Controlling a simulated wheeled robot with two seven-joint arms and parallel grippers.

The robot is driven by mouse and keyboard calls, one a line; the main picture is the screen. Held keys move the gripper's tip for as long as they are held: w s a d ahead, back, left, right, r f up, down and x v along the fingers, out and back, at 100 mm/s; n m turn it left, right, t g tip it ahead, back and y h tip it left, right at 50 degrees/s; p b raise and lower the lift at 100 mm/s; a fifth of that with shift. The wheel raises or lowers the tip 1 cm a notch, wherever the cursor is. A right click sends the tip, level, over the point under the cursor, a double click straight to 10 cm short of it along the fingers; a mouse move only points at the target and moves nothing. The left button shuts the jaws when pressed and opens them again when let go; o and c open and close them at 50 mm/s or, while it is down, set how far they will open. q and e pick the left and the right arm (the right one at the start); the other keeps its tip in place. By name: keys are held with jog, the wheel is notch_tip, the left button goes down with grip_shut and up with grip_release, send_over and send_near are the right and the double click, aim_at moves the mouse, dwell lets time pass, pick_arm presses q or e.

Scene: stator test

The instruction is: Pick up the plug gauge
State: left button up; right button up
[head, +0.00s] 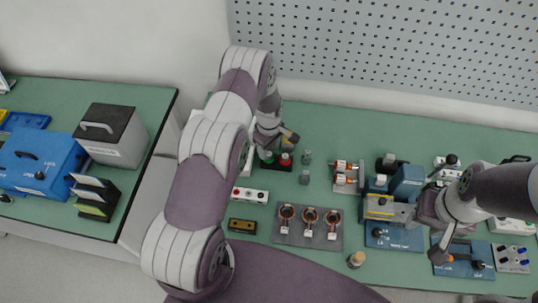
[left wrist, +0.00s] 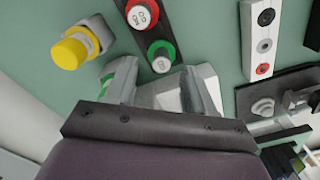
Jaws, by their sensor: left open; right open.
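A plug gauge with a green ring and a pale, marked end (left wrist: 161,52) stands just beyond the fingertips of my left gripper (left wrist: 160,84). A second one with a red ring (left wrist: 140,15) is beside it on the same dark holder. In the head view the green one (head: 266,156) and the red one (head: 284,160) show just below my left gripper (head: 267,140). The left fingers are apart with nothing between them. I cannot tell whether they touch the green gauge. My right gripper (head: 415,214) is open at the right, near a blue fixture (head: 398,238).
A yellow-topped part (left wrist: 72,52) stands close to the left finger in the left wrist view.

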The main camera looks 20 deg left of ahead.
aim_at(269, 153)
pick_arm(q)
jog(key=shift+s+d+f+p, duration=0.1)
jog(key=shift+s+f+p, duration=0.1)
jog(key=shift+f, duration=0.3)
jog(key=shift+s+f+p, duration=0.1)
jog(key=shift+s+f, duration=0.05)
jog(key=shift+f, duration=0.35)
jog(key=shift+w+f, duration=0.1)
jog(key=shift+f, duration=0.2)
jog(key=shift+w+f, duration=0.2)
jog(key=c, duration=1)
jog(key=shift+s+r, duration=0.1)
grip_shut()
pick_arm(e)
jog(key=shift+s+d+r, duration=0.1)
jog(key=shift+s+r, duration=0.15)
jog(key=shift+r, duration=0.6)
jog(key=shift+w, duration=0.1)
